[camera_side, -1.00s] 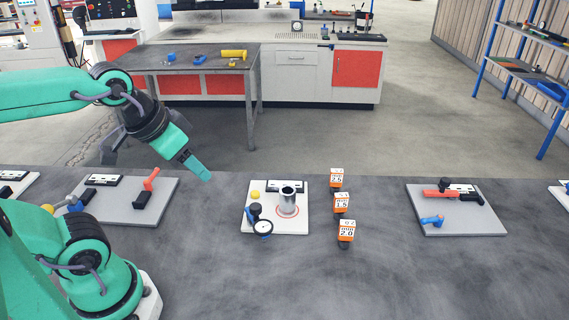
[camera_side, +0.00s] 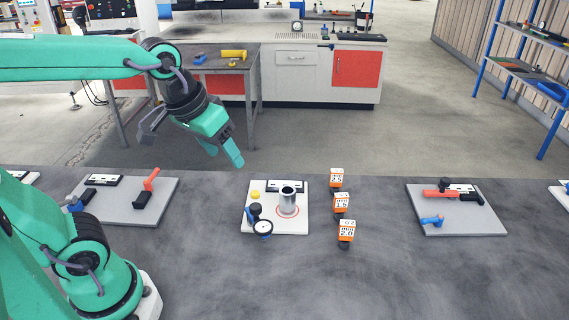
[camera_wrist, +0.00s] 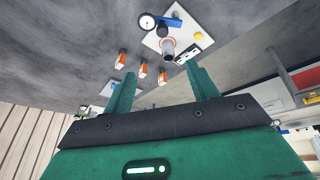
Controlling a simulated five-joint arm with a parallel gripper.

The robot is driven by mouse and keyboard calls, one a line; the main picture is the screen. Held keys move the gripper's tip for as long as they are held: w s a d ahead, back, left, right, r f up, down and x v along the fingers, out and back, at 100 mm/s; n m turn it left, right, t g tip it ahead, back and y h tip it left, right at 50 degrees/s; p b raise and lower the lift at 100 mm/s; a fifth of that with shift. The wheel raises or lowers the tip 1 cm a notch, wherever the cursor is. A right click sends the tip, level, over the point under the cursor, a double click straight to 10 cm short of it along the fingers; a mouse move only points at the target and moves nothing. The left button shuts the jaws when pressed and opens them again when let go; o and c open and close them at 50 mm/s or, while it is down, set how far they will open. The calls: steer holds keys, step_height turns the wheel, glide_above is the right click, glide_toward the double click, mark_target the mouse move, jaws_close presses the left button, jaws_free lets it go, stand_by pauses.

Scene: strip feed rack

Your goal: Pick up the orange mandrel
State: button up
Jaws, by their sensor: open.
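Three orange blocks with white numbered faces stand in a row on the grey table: one marked 2.5 (camera_side: 336,179), one marked 1.5 (camera_side: 341,203), one marked 2.0 (camera_side: 346,232). Each has a dark lower part. I cannot tell which thing is the mandrel. The three blocks also show in the wrist view, left of the plate, one of them in the middle (camera_wrist: 143,70). My gripper (camera_side: 225,157) is open and empty, above the table's far edge and left of the blocks. In the wrist view its two green fingers (camera_wrist: 160,82) are spread apart.
A white plate (camera_side: 271,227) holds a silver cylinder (camera_side: 288,202), a round gauge (camera_side: 263,228) and a yellow knob (camera_side: 255,194). Grey plates with fittings lie left (camera_side: 110,210) and right (camera_side: 470,223).

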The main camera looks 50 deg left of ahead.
steer(key=w+d+n+g, duration=0.1)
steer(key=w+d+n, duration=0.15)
steer(key=w, duration=0.35)
steer(key=n+g, duration=0.3)
steer(key=n, duration=0.1)
glide_above(348, 223)
steer(key=f, duration=1.4)
steer(key=shift+s+a+f, duration=0.15)
steer(key=shift+s+f, duration=0.05)
steer(key=shift+f, duration=0.05)
steer(key=shift+w+d+f+g, duration=0.15)
steer(key=shift+d+f+g, duration=0.2)
steer(key=shift+f, duration=1.35)
steer(key=shift+a+f, duration=0.1)
steer(key=shift+a+f, duration=0.15)
steer(key=shift+f, duration=2.4)
